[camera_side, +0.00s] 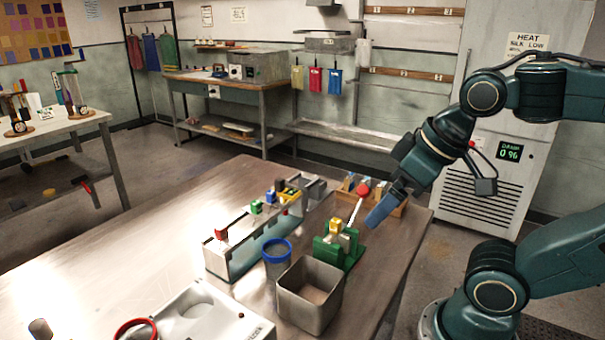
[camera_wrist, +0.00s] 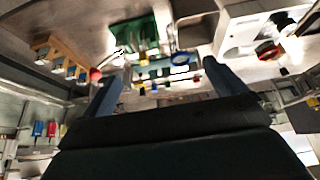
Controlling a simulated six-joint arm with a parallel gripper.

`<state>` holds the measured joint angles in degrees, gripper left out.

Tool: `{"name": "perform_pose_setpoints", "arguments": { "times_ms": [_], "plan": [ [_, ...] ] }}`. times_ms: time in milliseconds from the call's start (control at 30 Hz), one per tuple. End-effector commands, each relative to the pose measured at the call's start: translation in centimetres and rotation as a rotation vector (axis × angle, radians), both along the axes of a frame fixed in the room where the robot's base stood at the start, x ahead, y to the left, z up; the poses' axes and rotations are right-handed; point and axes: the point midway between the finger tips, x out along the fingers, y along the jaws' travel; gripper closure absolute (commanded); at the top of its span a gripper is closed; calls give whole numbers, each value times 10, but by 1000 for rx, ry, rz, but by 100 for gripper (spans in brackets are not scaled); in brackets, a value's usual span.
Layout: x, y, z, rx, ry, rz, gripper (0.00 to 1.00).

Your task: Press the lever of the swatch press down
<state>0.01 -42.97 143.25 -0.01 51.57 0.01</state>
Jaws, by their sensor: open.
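The swatch press (camera_side: 335,252) is a green block on the table with a yellow top part. It also shows in the wrist view (camera_wrist: 140,35). Its pale lever (camera_side: 355,212) slants up to a red knob (camera_side: 363,188), so the lever is raised. The knob shows in the wrist view (camera_wrist: 95,74) beside the left finger. My gripper (camera_side: 374,220) has blue fingers and hangs tilted just right of the lever. In the wrist view the fingers (camera_wrist: 162,70) are spread with nothing clearly held. Whether a finger touches the knob cannot be told.
A wooden rack (camera_side: 397,207) stands close behind my gripper. A square metal bin (camera_side: 308,305), a blue-rimmed bucket (camera_side: 277,258) and a pale rack (camera_side: 222,262) with coloured pieces stand left of the press. A white device (camera_side: 225,325) is at the front. The table's left part is clear.

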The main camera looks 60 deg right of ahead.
Motion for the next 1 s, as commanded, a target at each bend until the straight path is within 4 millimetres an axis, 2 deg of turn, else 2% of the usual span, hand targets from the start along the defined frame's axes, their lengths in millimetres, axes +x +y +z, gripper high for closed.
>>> {"name": "perform_pose_setpoints", "arguments": {
  "times_ms": [200, 467, 600, 700, 1000],
  "plan": [
    [0, 0, 0, 0, 0, 0, 4],
    [3, -2, 2, 2, 10, -15, 55],
    [9, -6, 4, 8, 35, -45, 83],
    [16, -11, 7, 16, 61, -80, 100],
    [46, -36, 16, 50, 168, -227, 100]
  ]
}}
